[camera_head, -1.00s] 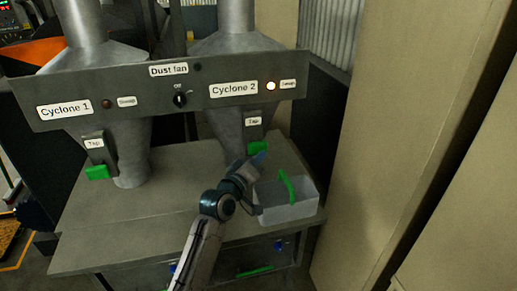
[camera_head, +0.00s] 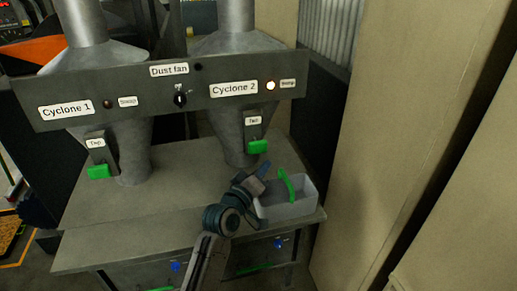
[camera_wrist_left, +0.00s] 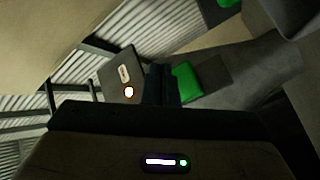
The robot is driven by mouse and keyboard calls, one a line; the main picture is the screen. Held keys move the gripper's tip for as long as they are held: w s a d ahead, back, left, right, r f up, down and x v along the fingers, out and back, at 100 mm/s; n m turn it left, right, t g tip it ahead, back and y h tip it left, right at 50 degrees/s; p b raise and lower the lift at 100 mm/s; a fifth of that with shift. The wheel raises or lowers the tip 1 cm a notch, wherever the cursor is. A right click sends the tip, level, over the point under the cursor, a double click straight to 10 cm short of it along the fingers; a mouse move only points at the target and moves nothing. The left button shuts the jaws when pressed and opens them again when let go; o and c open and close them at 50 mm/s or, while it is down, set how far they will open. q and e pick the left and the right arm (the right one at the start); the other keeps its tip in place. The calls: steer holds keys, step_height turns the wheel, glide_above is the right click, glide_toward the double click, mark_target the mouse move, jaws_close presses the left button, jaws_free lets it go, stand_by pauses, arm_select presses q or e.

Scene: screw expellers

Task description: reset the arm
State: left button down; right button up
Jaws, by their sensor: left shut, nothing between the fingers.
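My left gripper (camera_head: 264,168) comes in from the lower left in the head view. Its fingers are shut and empty. It is just below the green tap handle (camera_head: 258,147) of Cyclone 2 and apart from it in the picture, beside the left end of the grey bin (camera_head: 291,209). In the left wrist view my shut fingers (camera_wrist_left: 163,84) point up the picture, with a green handle (camera_wrist_left: 186,83) behind them to the right. My right gripper is in neither view.
The control panel (camera_head: 220,103) spans both cyclones; the Cyclone 2 lamp (camera_head: 270,86) is lit. Cyclone 1's green tap handle (camera_head: 98,172) is at the left. The bin has a green handle (camera_head: 286,184). Left of my arm the table (camera_head: 150,212) is clear. Tall beige cabinets (camera_head: 385,140) stand at the right.

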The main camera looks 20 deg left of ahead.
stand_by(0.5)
arm_select(q)
steer(key=s+a+f+m+g+y, duration=0.25)
steer(key=s+f+m+g, duration=0.4)
steer(key=s+f, duration=1)
steer(key=s+a+f+m+g+y, duration=0.1)
steer(key=s+a+f+g, duration=0.2)
steer(key=s, duration=0.7)
steer(key=s+a+f+m+g+y, duration=0.1)
steer(key=s+a+g, duration=0.3)
steer(key=s, duration=0.6)
step_height(320, 180, down, 36)
steer(key=s+a+g+b, duration=0.2)
steer(key=g+b, duration=0.1)
steer(key=s+f+b, duration=0.2)
steer(key=s+f, duration=1.5)
steer(key=f, duration=0.2)
steer(key=shift+s+a+n+g, duration=0.25)
steer(key=shift+a+n+g, duration=0.05)
steer(key=shift+n+g, duration=0.05)
